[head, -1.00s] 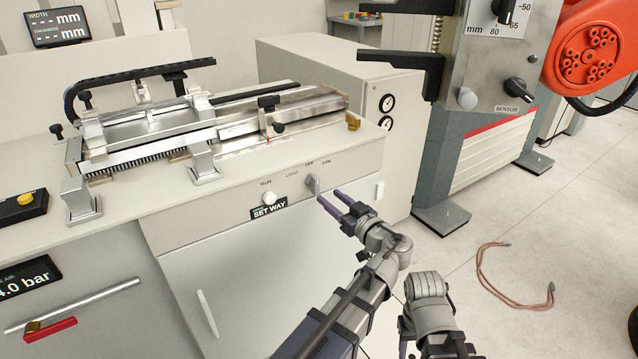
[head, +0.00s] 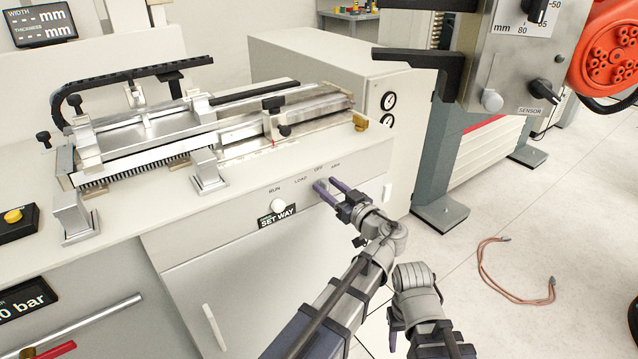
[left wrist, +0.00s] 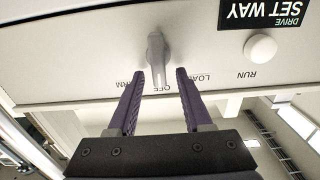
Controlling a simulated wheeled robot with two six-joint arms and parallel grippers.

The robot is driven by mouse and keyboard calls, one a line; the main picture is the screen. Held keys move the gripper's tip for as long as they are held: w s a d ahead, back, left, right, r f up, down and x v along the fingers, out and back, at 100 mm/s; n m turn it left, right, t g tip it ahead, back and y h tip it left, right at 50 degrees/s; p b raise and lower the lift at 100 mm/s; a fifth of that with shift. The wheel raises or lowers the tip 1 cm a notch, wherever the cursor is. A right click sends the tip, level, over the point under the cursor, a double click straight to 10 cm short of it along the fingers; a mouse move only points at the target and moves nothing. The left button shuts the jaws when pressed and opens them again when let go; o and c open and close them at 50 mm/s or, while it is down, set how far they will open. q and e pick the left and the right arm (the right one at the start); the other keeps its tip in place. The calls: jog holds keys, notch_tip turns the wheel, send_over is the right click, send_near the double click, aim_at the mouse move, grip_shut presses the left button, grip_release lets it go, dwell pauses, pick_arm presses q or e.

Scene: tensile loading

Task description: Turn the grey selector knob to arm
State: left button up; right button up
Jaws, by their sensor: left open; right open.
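The grey selector knob (left wrist: 156,55) is on the pale front panel, with its lever toward the OFF label in the left wrist view. The ARM and LOAD labels are on either side, partly hidden by my fingers. My left gripper (left wrist: 155,92) is open, its purple fingers on either side of the knob's lever end, with a visible gap on each side. In the head view my left gripper (head: 327,190) is at the panel and largely hides the knob. My right gripper (head: 393,338) is low at the bottom of the head view, partly hidden, away from the panel.
A white round button (left wrist: 260,48) and the SET WAY label (head: 278,217) are beside the knob. The bench top above carries a metal slide fixture (head: 150,135). A grey upright machine (head: 455,130) stands to the right, with a cable (head: 500,280) on the floor.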

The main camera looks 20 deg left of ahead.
pick_arm(q)
jog(key=shift+d, duration=0.1)
jog(key=shift+c, duration=0.3)
grip_shut()
